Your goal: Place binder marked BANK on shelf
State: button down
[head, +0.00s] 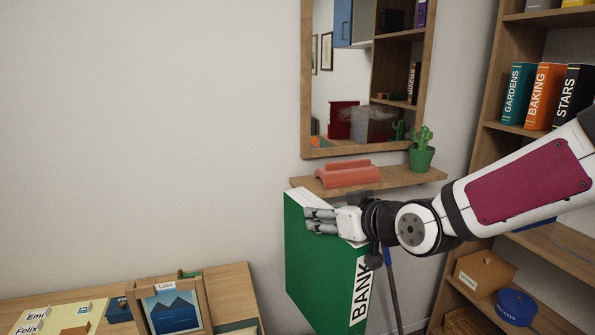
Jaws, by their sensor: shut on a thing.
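The green binder (318,262) hangs upright in the middle of the head view, with a white spine label reading BANK. My gripper (312,219) is shut on the binder near its top edge and holds it off the floor, in front of the wall. The wooden bookshelf (492,130) stands at the right. One of its boards carries books marked GARDENS, BAKING and STARS. My arm covers part of the bookshelf. A small wall shelf (410,182) is just behind and above the binder.
The wall shelf holds a potted cactus (422,155) and a reddish tile-like object (348,175) under a mirror (365,148). A wooden desk (235,283) with a picture frame (170,308) is at lower left. A brown box (485,272) and blue round container (516,306) occupy a lower bookshelf board.

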jog(key=shift+w+d+f+m+t+h+p, duration=0.45)
jog(key=shift+w+d+f+m+h, duration=1.45)
jog(key=shift+d, duration=1.35)
jog(key=shift+w+d+f+m+t+h+p, duration=0.45)
jog(key=shift+w+d+f+m+h, duration=0.85)
jog(key=shift+w+d, duration=1.55)
jog(key=s+f, duration=0.4)
jog(key=f, duration=0.3)
jog(key=s+f, duration=0.3)
jog(key=f, duration=0.3)
jog(key=shift+s+d+f, duration=0.25)
jog(key=shift+s+f, duration=0.1)
jog(key=shift+d, duration=0.15)
